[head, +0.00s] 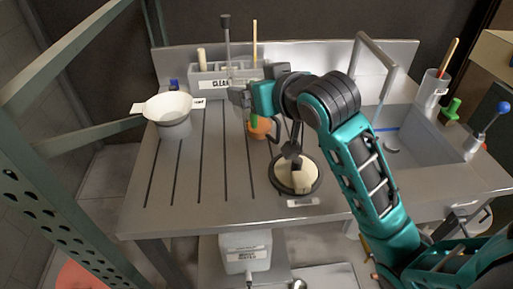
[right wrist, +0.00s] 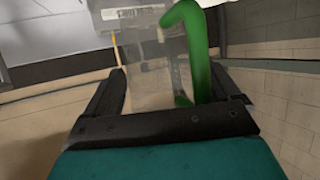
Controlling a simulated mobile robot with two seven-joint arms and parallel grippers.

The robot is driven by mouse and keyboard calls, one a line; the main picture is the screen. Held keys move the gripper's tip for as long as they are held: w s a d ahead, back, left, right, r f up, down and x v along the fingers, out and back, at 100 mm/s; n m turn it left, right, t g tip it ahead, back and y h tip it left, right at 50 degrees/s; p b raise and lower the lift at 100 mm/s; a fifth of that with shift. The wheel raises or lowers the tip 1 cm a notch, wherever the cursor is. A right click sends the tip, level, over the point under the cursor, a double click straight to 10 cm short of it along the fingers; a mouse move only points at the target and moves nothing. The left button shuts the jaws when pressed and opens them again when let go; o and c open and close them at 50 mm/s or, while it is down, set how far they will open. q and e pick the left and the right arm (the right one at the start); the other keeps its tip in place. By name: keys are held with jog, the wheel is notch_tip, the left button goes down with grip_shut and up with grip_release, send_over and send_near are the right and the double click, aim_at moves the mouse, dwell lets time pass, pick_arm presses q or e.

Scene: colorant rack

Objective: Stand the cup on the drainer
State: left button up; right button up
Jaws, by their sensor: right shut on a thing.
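In the right wrist view a see-through greyish cup (right wrist: 145,65) with a curved green handle (right wrist: 200,50) sits between the fingers of my right gripper (right wrist: 165,92). In the head view my right gripper (head: 240,96) is shut on it, over the far part of the grooved steel drainer (head: 185,185). The cup body is hard to make out there; a small green part (head: 253,119) shows below the gripper. I cannot tell the gap between cup and drainer. My left gripper is not in view.
An orange round thing (head: 260,130) shows under the gripper. A grey labelled caddy (head: 208,83) stands behind, a white bowl-like vessel (head: 168,108) at left, and a black-rimmed round dish (head: 279,186) in front. The sink (head: 410,130) is at right. The drainer's front left is clear.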

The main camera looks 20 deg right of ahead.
notch_tip(320, 180, down, 14)
jog(key=shift+r, duration=0.1)
jog(key=shift+f, duration=0.5)
jog(key=shift+f, duration=0.2)
jog(key=o, duration=0.8)
